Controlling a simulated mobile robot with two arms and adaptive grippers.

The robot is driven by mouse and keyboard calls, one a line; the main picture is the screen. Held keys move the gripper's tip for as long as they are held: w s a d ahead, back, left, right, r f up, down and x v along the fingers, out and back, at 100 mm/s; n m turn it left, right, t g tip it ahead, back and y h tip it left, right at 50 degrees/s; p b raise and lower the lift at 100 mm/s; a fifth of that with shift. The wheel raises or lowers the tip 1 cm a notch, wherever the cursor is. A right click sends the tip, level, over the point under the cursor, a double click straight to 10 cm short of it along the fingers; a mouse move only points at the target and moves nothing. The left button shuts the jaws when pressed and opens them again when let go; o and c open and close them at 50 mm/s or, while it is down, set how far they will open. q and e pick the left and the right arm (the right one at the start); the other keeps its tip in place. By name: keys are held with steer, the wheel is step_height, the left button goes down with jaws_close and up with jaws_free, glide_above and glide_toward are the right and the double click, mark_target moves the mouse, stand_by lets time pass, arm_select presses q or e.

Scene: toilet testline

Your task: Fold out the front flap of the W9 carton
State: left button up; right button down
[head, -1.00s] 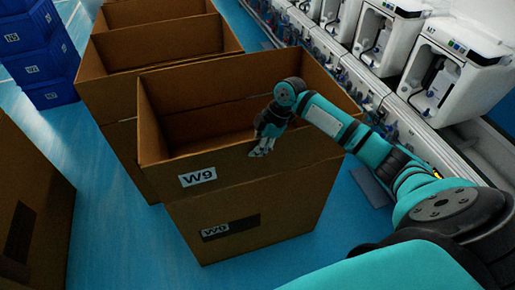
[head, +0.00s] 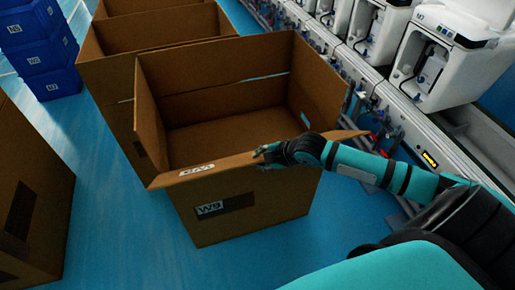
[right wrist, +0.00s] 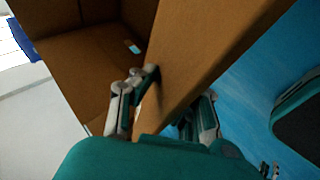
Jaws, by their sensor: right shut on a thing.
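The W9 carton (head: 240,215) stands open-topped on the blue floor in the head view. Its front flap (head: 228,167) is tilted outward from the front edge, with its W9 label (head: 197,169) facing up at a shallow angle. In the right wrist view the fingers (right wrist: 165,105) straddle the brown flap (right wrist: 200,50), one on each side. The carton's inside looks empty from above. My left gripper is not in view.
More open cartons (head: 155,35) stand behind the W9 carton. Another carton (head: 30,200) is at the left, with blue floor between. Blue crates (head: 40,50) are stacked at the back left. A conveyor line with white machines (head: 455,70) runs along the right.

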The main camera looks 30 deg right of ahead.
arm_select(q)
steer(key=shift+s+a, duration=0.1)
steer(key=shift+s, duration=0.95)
arm_select(e)
steer(key=s+f, duration=0.2)
steer(key=shift+s+a+f, duration=0.1)
steer(key=shift+a+f, duration=0.2)
steer(key=shift+f, duration=0.05)
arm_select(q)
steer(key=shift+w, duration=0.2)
arm_select(e)
steer(key=c, duration=1.6)
jaws_free()
steer(key=shift+c, duration=0.2)
steer(key=shift+o, duration=0.9)
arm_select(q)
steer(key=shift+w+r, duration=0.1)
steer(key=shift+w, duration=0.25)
arm_select(e)
steer(key=shift+w+d+r, duration=0.1)
steer(key=shift+w+r, duration=0.05)
steer(key=shift+w, duration=0.05)
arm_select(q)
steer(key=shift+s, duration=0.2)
arm_select(e)
steer(key=v, duration=1.2)
